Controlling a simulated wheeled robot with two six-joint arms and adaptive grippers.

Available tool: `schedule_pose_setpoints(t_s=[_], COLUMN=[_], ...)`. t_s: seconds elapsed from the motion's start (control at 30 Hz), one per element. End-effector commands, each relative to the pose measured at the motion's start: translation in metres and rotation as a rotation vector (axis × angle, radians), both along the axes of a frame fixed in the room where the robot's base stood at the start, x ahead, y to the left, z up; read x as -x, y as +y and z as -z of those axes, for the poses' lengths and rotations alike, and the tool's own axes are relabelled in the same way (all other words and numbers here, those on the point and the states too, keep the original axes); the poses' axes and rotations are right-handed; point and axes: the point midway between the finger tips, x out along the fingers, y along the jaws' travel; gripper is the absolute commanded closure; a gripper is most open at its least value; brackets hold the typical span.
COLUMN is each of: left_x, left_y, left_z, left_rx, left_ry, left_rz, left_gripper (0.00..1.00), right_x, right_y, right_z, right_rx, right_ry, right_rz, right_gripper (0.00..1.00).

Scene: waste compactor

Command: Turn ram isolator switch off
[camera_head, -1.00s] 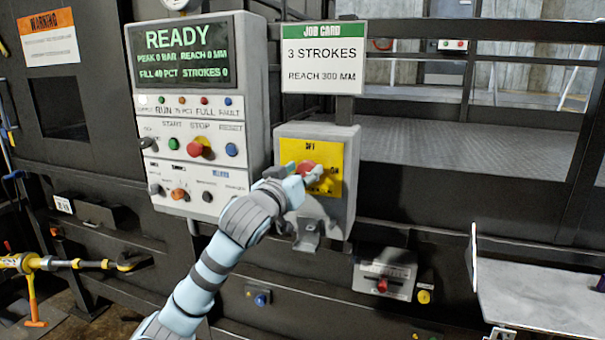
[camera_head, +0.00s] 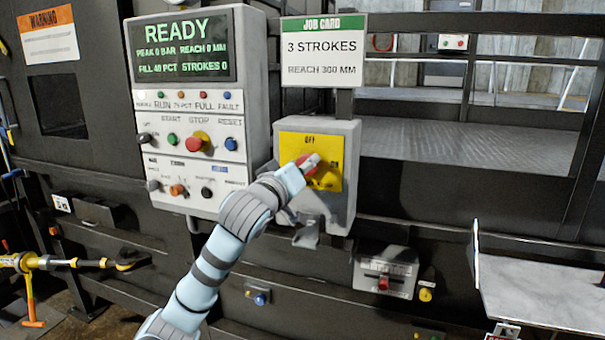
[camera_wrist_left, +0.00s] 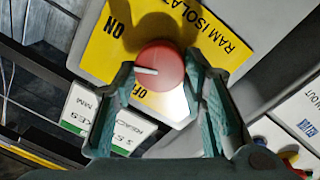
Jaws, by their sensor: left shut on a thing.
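The ram isolator switch is a round red knob (camera_head: 304,168) on a yellow plate (camera_head: 291,146) on a grey box. The plate has OFF at the top and ON at the right. In the left wrist view the red knob (camera_wrist_left: 168,62) has a white line that points between the ON and OFF labels on the yellow plate (camera_wrist_left: 103,52). My left gripper (camera_wrist_left: 161,72) has one finger on each side of the knob and is shut on it. In the head view my left gripper (camera_head: 307,167) partly covers the knob. My right gripper is not in view.
The control panel (camera_head: 240,85) with a READY display stands left of the switch box. A job card (camera_head: 322,52) is above the box, with a railing at the right. A small box with a red handle (camera_head: 384,283) is below right.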

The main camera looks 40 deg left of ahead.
Motion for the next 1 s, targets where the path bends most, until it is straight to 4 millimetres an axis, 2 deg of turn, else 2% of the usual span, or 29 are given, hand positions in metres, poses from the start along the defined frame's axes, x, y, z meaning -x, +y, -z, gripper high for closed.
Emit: schedule_pose_setpoints(t_s=[1.0], left_x=[0.0], left_y=[0.0], left_z=[0.005], left_rx=[0.879], left_ry=[-0.311], left_rz=[0.001], left_gripper=[0.89], right_x=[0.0], right_y=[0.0], right_z=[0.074], right_rx=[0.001], right_ry=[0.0], right_rz=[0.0], right_gripper=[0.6])
